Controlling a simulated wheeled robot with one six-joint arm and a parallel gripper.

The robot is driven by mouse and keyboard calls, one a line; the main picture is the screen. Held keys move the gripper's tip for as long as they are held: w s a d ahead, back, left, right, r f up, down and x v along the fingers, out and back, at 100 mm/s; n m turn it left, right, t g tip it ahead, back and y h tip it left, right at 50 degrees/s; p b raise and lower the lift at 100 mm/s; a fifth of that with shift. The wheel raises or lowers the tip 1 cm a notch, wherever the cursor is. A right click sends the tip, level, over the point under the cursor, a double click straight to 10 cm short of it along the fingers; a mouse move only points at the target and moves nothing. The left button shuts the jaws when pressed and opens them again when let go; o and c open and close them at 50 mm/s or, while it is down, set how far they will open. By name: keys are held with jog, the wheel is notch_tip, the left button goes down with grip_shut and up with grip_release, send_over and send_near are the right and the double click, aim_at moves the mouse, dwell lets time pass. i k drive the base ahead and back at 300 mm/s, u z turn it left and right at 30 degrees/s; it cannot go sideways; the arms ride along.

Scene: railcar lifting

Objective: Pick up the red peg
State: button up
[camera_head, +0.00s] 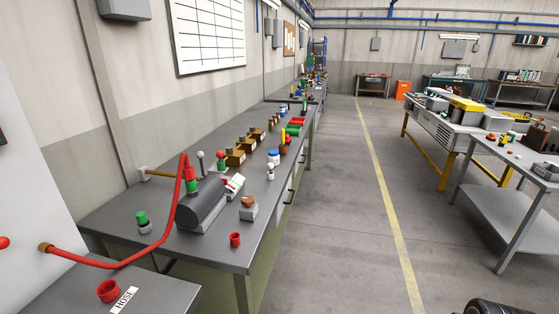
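No thing stands out clearly as the red peg. A small red cylinder (235,240) stands upright near the front right edge of the near workbench (190,252); it looks cup-like. A wider red ring-like piece (109,291) lies on the lower grey table (165,300) beside a "HOSE" label. A piece with a red top and green part (221,160) stands further back on the bench. Other red cylinders (295,127) lie farther along. I cannot tell which of these is the peg. My gripper is not in view.
A red hose (120,265) arcs from the white cabinet at left to beside a dark rounded block (202,203) on the bench. A green-topped knob (142,221) and brown boxes (235,157) stand nearby. The floor aisle (340,220) is clear; a grey table (510,195) stands at right.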

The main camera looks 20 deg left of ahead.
aim_at(219, 155)
jog(key=z, duration=0.15)
jog(key=i, duration=0.65)
jog(key=u, duration=0.4)
jog(key=i, duration=1.75)
jog(key=u, duration=1.65)
jog(key=i, duration=0.9)
jog(key=u, duration=1.2)
jog(key=i, duration=0.2)
jog(key=u, duration=0.2)
